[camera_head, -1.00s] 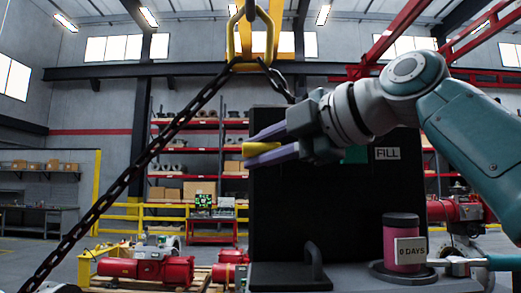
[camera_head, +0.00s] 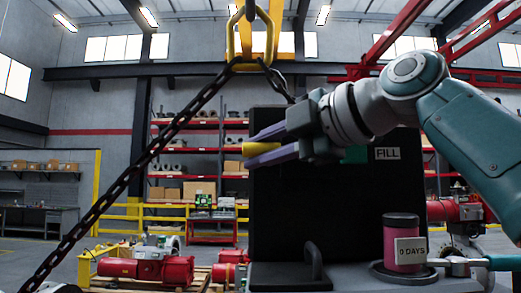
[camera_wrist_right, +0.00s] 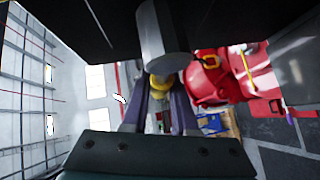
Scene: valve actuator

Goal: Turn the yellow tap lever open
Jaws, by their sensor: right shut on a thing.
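The yellow tap lever (camera_head: 259,149) shows between the purple fingers of my right gripper (camera_head: 262,147), in front of the upper left part of a black panel. In the right wrist view the yellow piece (camera_wrist_right: 160,84) sits between the two fingers (camera_wrist_right: 160,108), just below a grey cylindrical part (camera_wrist_right: 162,40). My right gripper is shut on the lever. Part of the lever is hidden by the fingers. My left gripper is not in view.
The black panel (camera_head: 300,215) with a FILL label (camera_head: 387,153) stands behind my right gripper. A pink canister (camera_head: 402,245) marked 0 DAYS stands at its lower right. A dark chain (camera_head: 130,172) hangs at the left from a yellow hook (camera_head: 257,45).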

